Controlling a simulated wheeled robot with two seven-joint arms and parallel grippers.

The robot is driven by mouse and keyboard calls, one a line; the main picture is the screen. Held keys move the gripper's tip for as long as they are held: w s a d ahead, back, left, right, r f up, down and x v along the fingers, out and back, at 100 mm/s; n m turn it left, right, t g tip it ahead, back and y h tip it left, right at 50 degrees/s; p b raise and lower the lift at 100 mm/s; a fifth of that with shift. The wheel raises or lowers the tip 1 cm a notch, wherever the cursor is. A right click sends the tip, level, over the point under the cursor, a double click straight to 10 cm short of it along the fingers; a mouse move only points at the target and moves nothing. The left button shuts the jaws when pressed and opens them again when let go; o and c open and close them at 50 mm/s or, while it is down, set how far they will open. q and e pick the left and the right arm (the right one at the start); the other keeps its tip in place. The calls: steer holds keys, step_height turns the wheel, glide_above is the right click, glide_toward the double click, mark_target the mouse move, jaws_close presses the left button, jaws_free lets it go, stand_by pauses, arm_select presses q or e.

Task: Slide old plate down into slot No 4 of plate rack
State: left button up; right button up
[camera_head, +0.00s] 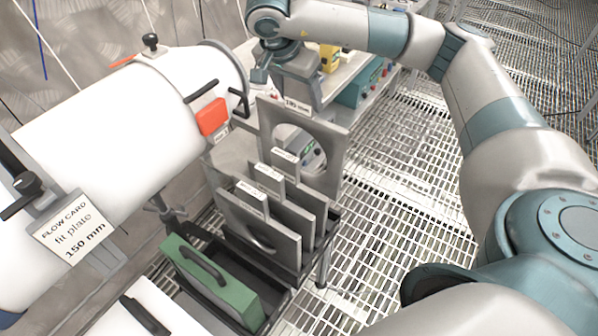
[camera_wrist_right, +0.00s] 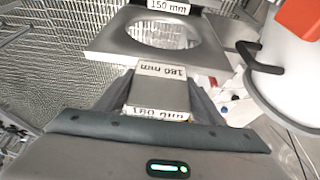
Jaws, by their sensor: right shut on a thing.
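My right gripper (camera_head: 297,92) is shut on the tab of the old plate (camera_head: 334,150), a grey square plate with a round hole and a label that seems to read 180 mm. The plate hangs upright at the far end of the plate rack (camera_head: 322,262). In the right wrist view the gripper (camera_wrist_right: 160,100) grips the tab, and the plate (camera_wrist_right: 110,40) extends beyond it. Several labelled grey plates (camera_head: 262,232) stand in the rack, nearer than the held one. They hide its lower edge, so I cannot tell whether it is in a slot. Slot numbers are not readable. My left gripper is not in view.
A large white pipe (camera_head: 130,110) with a red-orange block (camera_head: 212,116) runs along the left. Its flow card (camera_head: 75,232) reads fit plate 150 mm. A green case (camera_head: 212,280) stands at the rack's near end. Open grating floor (camera_head: 400,220) lies to the right.

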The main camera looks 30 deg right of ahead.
mark_target(298, 136)
step_height(298, 136, down, 8)
steer(key=shift+f+p, duration=0.1)
steer(key=shift+p, duration=0.25)
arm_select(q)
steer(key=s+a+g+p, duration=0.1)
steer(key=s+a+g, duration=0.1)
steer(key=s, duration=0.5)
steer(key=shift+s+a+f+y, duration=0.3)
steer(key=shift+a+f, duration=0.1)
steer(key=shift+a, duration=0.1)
arm_select(e)
step_height(298, 136, down, 6)
steer(key=shift+r, duration=0.15)
arm_select(q)
steer(key=shift+p, duration=0.3)
